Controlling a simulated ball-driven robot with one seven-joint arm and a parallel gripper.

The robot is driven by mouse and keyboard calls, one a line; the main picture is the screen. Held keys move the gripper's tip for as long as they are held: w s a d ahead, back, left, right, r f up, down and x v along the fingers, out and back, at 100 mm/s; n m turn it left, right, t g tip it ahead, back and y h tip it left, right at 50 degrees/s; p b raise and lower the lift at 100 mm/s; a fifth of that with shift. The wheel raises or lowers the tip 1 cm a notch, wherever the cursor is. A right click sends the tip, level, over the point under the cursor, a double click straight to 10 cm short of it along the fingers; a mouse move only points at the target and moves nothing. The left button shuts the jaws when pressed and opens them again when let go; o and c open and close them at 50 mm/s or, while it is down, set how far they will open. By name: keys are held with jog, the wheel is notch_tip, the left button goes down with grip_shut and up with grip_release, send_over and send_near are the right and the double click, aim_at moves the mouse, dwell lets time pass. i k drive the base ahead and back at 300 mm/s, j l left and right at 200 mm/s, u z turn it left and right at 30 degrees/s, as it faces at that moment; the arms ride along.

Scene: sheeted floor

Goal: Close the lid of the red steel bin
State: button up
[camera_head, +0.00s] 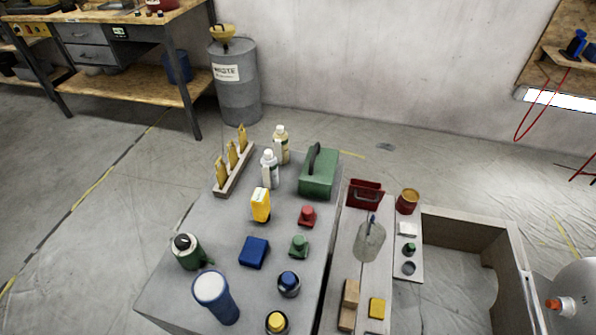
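A small red bin (365,196) stands at the far end of the light bench strip, right of the green metal box. Its upper part shows a dark area, and it looks open at the top. I cannot clearly tell its lid from its back wall at this size. My gripper is not in this view.
Left of the bin, the grey table (215,240) holds a green box (319,178) with a dark handle, bottles and several coloured items. A rust-coloured can (407,201) stands close on the bin's right. A clear scoop-like object (369,242) lies nearer. Floor behind the bin is clear.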

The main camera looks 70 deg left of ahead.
aim_at(371, 196)
jog(key=u, duration=1.35)
jog(key=i+l, duration=0.3)
jog(key=l, duration=0.15)
jog(key=i+l, duration=0.3)
jog(key=l, duration=0.2)
jog(key=i+l, duration=0.35)
jog(key=k+l+z, duration=0.05)
jog(key=l, duration=0.05)
